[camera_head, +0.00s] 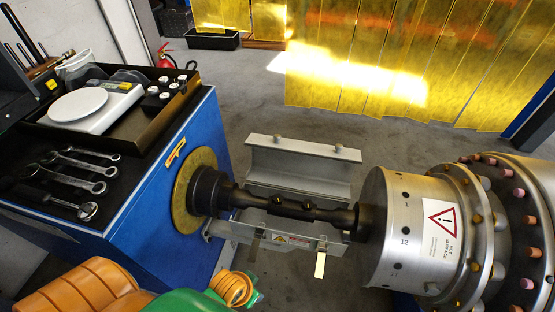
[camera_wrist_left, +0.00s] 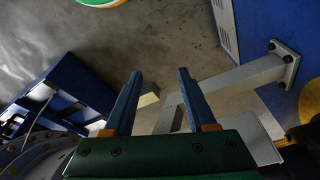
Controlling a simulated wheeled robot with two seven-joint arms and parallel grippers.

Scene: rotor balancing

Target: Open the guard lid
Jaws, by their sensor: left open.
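The grey guard lid (camera_head: 303,164) stands raised behind the dark shaft (camera_head: 290,206), its curved inner face toward me and two small knobs on its upper edge. The shaft is uncovered from above. The lower guard trough (camera_head: 268,236) sits beneath the shaft, with a warning label and a pale tab (camera_head: 320,265) at its front. My left gripper (camera_wrist_left: 158,88) is open in the left wrist view. A small pale block (camera_wrist_left: 149,98) shows between its fingers, with a gap to both; I cannot tell its depth. My right gripper is not in view.
A blue cabinet (camera_head: 187,237) stands left, with wrenches (camera_head: 75,183) and a scale (camera_head: 90,106) on top. A large silver rotor (camera_head: 400,225) is at right. A grey beam (camera_wrist_left: 235,82) crosses near my left gripper. Floor behind the lid is free.

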